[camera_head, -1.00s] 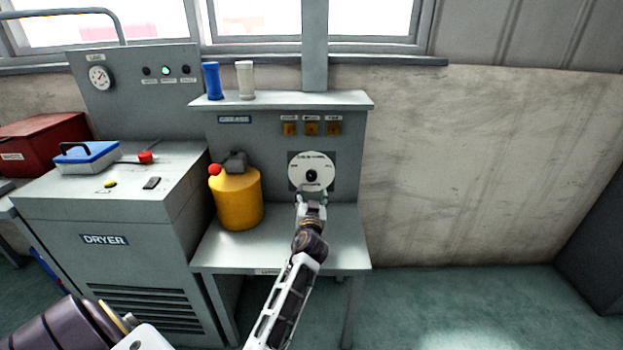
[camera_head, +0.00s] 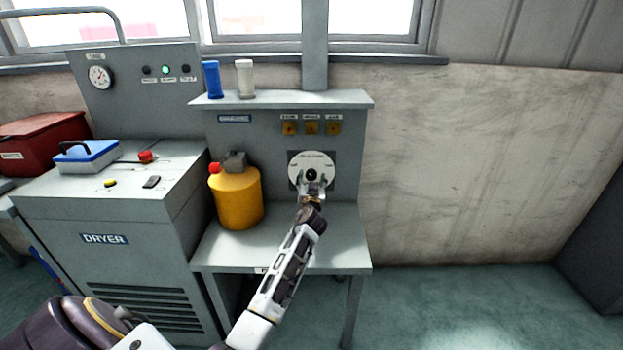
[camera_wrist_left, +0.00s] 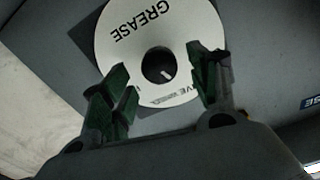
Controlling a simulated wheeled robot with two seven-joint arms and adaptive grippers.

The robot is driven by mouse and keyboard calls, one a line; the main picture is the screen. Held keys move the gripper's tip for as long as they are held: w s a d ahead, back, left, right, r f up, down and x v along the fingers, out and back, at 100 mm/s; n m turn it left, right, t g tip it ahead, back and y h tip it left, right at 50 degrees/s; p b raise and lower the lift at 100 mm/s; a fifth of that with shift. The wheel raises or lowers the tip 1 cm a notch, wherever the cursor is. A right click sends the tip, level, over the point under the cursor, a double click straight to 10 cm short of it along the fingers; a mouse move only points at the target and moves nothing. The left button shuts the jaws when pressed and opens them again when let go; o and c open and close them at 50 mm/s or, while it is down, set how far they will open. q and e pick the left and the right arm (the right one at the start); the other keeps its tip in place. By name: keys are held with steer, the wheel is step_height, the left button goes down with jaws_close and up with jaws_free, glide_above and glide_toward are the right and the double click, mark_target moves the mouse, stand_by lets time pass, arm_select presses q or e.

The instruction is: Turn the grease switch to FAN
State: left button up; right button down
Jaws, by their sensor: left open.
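The grease switch is a round white dial plate (camera_head: 300,162) with a small black knob (camera_head: 311,174) at its centre, on the grey panel. In the left wrist view the dial plate (camera_wrist_left: 115,28) reads GREASE, upside down, and the black knob (camera_wrist_left: 158,65) carries a short white mark. My left gripper (camera_head: 314,184) is in front of the lower part of the dial. In the wrist view its open green-padded fingers (camera_wrist_left: 163,85) stand either side of the knob, apart from it. The FAN label cannot be made out. My right gripper is not in view.
A yellow can (camera_head: 236,198) with a red cap stands on the bench (camera_head: 345,250) left of the arm. A blue and a white cylinder stand on the shelf (camera_head: 290,101) above. The dryer (camera_head: 100,215) is at left. The wall right of the panel is clear.

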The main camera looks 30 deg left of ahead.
mark_target(311, 175)
arm_select(q)
steer(key=shift+x, duration=1.2)
steer(key=shift+c, duration=0.3)
steer(key=c, duration=1)
